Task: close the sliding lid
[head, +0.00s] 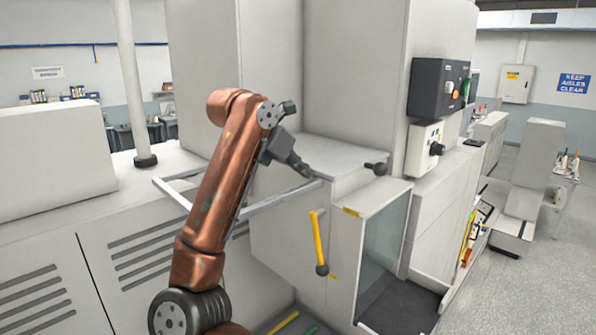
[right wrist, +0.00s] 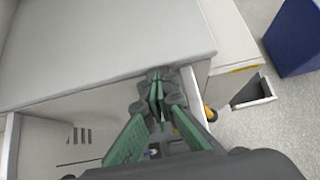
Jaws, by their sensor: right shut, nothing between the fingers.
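The sliding lid (head: 335,153) looks like a flat pale grey panel on top of the machine, between the tall housings. In the right wrist view the lid (right wrist: 110,45) fills the upper left, and its straight edge runs across the picture. A light metal rail frame (head: 275,200) reaches out in front of it. My right gripper (head: 308,174) is shut and empty, with its fingertips at the lid's edge near the frame's right side. In the right wrist view the fingertips (right wrist: 158,78) overlap that edge; I cannot tell whether they touch it. My left gripper is not in view.
A black knob (head: 376,168) stands right of the lid. A yellow-handled lever (head: 319,242) is on the machine's front. A control box (head: 438,88) hangs on the right housing. A pale post (head: 131,75) rises at left. Open floor (head: 540,290) lies at right.

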